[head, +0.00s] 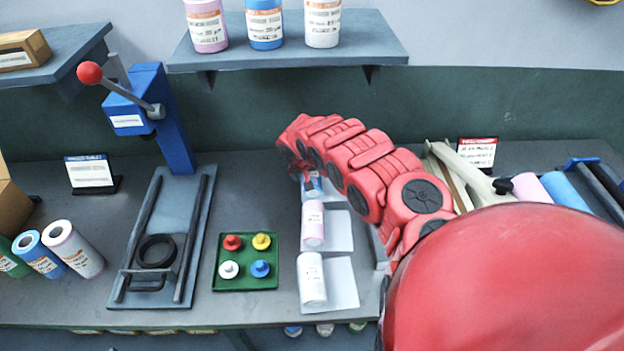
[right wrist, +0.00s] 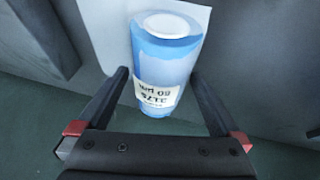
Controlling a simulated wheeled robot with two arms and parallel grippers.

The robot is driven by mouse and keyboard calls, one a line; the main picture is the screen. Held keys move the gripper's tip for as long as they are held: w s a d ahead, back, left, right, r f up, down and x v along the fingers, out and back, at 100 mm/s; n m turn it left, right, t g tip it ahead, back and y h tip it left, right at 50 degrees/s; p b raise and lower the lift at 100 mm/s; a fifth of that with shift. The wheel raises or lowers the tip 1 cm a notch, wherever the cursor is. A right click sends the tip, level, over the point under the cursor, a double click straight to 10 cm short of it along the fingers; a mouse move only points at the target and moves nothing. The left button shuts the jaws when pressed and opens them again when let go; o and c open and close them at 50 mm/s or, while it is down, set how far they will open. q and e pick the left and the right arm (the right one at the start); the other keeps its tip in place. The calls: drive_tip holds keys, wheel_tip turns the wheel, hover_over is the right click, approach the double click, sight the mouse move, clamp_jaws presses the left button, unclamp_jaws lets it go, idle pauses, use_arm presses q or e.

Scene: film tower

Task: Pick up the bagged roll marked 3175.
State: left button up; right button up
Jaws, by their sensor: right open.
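The bagged roll marked 3175 (right wrist: 168,62) is blue with a pale end cap, and its label reads upside down in the right wrist view. It lies on a white sheet (right wrist: 108,30). In the head view the blue roll (head: 312,187) shows only in part, as my right arm covers the rest. My right gripper (right wrist: 160,76) is open, with one finger on each side of the roll. I cannot tell whether either finger touches it. My left gripper is not in view.
A pink roll (head: 313,223) and a white roll (head: 311,278) lie on white sheets in front of the blue one. A green tray (head: 248,284) with coloured knobs sits to their left. A blue press (head: 160,110) stands farther left. A shelf (head: 290,55) hangs behind.

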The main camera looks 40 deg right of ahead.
drive_tip(key=shift+f+b, duration=0.3)
drive_tip(key=shift+b, duration=0.1)
idle(0.5)
drive_tip(key=c, duration=1.5)
